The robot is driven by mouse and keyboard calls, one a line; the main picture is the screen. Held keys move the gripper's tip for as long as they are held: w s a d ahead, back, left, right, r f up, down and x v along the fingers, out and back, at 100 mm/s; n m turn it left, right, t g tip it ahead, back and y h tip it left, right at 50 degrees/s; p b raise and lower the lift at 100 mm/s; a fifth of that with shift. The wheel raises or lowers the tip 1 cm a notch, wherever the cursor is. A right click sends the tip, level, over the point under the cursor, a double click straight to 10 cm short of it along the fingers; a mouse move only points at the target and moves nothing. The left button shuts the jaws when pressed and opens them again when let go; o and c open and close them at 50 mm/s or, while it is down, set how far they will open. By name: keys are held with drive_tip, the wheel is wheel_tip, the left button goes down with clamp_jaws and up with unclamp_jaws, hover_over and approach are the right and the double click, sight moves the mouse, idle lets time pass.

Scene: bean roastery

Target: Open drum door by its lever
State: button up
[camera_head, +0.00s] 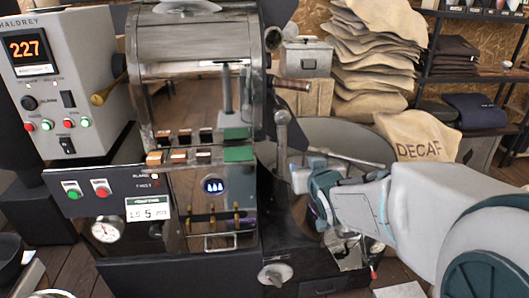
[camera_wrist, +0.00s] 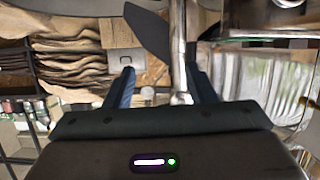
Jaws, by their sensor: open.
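An upright metal lever with a round knob (camera_head: 281,117) stands at the right side of the roaster, beside the cooling bin, in the head view. My gripper (camera_head: 306,168) is open at the right, below the knob and close to the lever's shaft. In the wrist view, a metal rod (camera_wrist: 178,48) ending in a rounded knob shows between my open fingers (camera_wrist: 160,72), nearer the right finger. I cannot tell whether it touches. The shiny drum (camera_head: 196,42) is at the top of the roaster. Which part is its door is not clear.
A control box (camera_head: 62,80) reading 227 stands at left. A round cooling bin (camera_head: 345,138) lies behind my gripper. Stacked sacks (camera_head: 375,50) and a DECAF sack (camera_head: 420,140) are at the right. A wooden-gripped handle (camera_head: 290,83) juts out above the lever.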

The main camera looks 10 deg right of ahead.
drive_tip(key=w+a+f+t+y+b, duration=0.1)
drive_tip(key=w+f+t+b, duration=0.1)
drive_tip(key=w, duration=0.6)
drive_tip(key=w+a+f+n+t+y+b, duration=0.1)
drive_tip(key=w+a+f+b, duration=0.1)
drive_tip(key=w+b, duration=0.3)
drive_tip(key=w, duration=0.3)
drive_tip(key=shift+w+a+f+t+y, duration=0.3)
drive_tip(key=shift+w+f+t+y, duration=0.1)
drive_tip(key=shift+c, duration=0.2)
clamp_jaws()
